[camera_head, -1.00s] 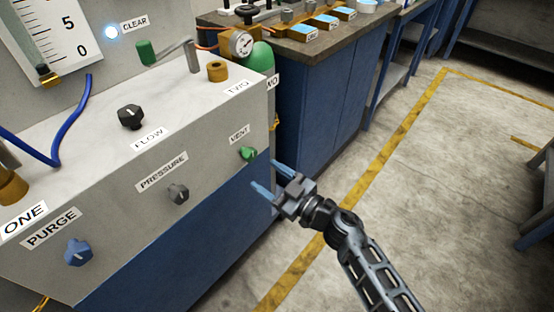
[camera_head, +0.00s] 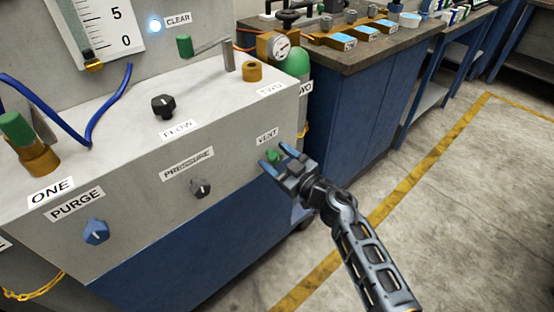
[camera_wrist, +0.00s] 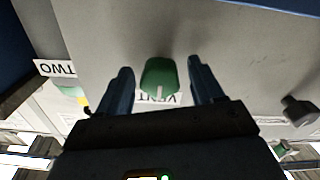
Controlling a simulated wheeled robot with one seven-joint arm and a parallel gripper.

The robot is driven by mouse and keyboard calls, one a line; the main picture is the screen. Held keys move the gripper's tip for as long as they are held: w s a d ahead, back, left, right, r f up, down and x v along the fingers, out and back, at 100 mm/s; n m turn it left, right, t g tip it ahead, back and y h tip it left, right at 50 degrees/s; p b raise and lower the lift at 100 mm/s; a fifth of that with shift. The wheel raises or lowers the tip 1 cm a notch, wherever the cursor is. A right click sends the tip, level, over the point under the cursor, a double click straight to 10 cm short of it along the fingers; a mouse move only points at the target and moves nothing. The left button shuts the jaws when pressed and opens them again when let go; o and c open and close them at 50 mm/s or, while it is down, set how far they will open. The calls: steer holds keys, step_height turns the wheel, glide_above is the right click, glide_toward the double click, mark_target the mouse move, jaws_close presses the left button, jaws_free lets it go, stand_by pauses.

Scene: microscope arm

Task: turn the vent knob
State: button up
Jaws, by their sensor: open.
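The green vent knob (camera_head: 273,155) sits on the grey front panel below the VENT label (camera_head: 267,137), near the panel's right end. In the wrist view the knob (camera_wrist: 160,78) shows between the two blue fingers, with a pale line on its near side. The VENT label is upside down there and partly hidden behind the knob. My gripper (camera_head: 276,156) is open, one finger on each side of the knob. Gaps show between knob and fingers in the wrist view, so they appear apart from it.
The grey pressure knob (camera_head: 201,188) and blue purge knob (camera_head: 96,232) are further left on the same panel. The black flow knob (camera_head: 163,106) is on the top face. A blue cabinet (camera_head: 365,130) stands at the back right. Open floor (camera_head: 455,210) lies to the right.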

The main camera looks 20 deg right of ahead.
steer(key=c, duration=1.1)
steer(key=shift+o, duration=0.2)
steer(key=shift+n, duration=0.3)
steer(key=n+p, duration=0.1)
steer(key=n, duration=0.2)
steer(key=shift+a+n, duration=0.1)
steer(key=shift+n, duration=0.2)
steer(key=n, duration=0.4)
steer(key=shift+p, duration=0.35)
steer(key=n, duration=0.5)
steer(key=shift+f+b, duration=0.15)
steer(key=shift+b, duration=0.15)
steer(key=shift+a+n+b, duration=0.1)
steer(key=shift+n+b, duration=0.2)
steer(key=shift+n, duration=1.5)
steer(key=shift+s, duration=0.1)
